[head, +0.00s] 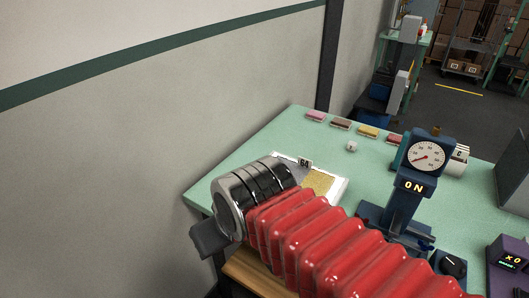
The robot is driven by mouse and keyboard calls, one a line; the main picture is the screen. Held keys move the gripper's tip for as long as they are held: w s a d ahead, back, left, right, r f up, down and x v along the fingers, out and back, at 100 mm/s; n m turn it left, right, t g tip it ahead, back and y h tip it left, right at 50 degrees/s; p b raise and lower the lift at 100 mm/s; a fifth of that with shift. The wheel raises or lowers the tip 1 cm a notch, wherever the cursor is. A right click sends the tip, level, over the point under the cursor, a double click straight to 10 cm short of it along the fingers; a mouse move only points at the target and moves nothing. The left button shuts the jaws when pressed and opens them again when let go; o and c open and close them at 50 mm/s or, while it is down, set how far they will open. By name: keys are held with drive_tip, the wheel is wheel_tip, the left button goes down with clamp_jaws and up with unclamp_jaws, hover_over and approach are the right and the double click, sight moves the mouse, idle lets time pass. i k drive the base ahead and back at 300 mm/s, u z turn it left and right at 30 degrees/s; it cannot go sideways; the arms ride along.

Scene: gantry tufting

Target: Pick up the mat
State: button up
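A tan, rough-textured patch (317,183), which looks like the mat, lies on a white tray or board (341,191) on the green table. My arm covers its near and left parts. My gripper (210,240) shows as a dark grey block at the left end of my arm, beyond the table's left edge and left of the mat. Its fingers cannot be made out, so I cannot tell whether it is open or shut or holds anything.
The green table (245,160) is clear at its back left. Several small coloured pads (368,131) line its back edge, with a small white object (351,146) nearer. A blue dial press (425,157) reading "ON" stands right. A grey wall (120,170) is left.

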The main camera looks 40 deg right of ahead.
sight(305, 176)
drive_tip(key=z, duration=1.25)
